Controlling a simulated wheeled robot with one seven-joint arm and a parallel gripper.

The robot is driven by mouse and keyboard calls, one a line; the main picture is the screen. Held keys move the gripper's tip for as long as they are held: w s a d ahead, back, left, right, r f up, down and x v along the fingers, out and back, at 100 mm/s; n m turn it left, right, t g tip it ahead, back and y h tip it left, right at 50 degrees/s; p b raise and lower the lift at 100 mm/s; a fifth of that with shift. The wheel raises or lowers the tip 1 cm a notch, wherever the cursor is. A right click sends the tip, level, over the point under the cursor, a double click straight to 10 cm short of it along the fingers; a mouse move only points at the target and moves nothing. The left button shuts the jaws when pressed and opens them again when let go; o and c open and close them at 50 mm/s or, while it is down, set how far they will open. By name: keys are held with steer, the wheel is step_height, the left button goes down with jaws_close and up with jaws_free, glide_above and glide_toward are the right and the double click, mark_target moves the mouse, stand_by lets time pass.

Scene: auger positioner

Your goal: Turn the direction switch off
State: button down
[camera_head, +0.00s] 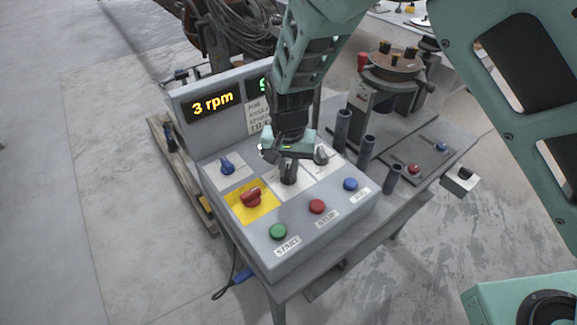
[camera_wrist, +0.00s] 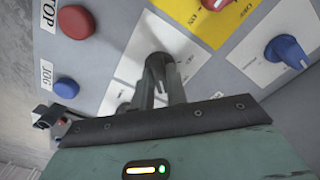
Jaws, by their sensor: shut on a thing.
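A grey sloped control panel (camera_head: 285,215) stands on a table. My gripper (camera_head: 289,168) points down at the middle of the panel, over a white plate between the yellow plate and the right-hand plate. In the wrist view its fingers (camera_wrist: 161,75) are closed around a dark grey switch knob (camera_wrist: 157,62) on a white plate. The plate's lettering is too small to read, so I cannot confirm from it that this is the direction switch. The fingers hide part of the knob, and its exact angle is hard to tell.
Close by are a grey knob (camera_head: 322,155), a blue knob (camera_head: 228,167) and a red switch (camera_head: 251,197) on a yellow plate. Green START (camera_head: 278,231), red STOP (camera_head: 317,206) and blue (camera_head: 351,184) buttons line the front. The display (camera_head: 213,104) reads 3 rpm.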

mark_target(288, 170)
steer(key=n, duration=0.4)
steer(key=n+b, duration=0.1)
steer(key=n, duration=0.3)
steer(key=shift+n, duration=0.3)
stand_by(0.6)
steer(key=c, duration=1.4)
jaws_free()
step_height(288, 170, up, 17)
steer(key=b, duration=0.2)
steer(key=shift+r, duration=0.2)
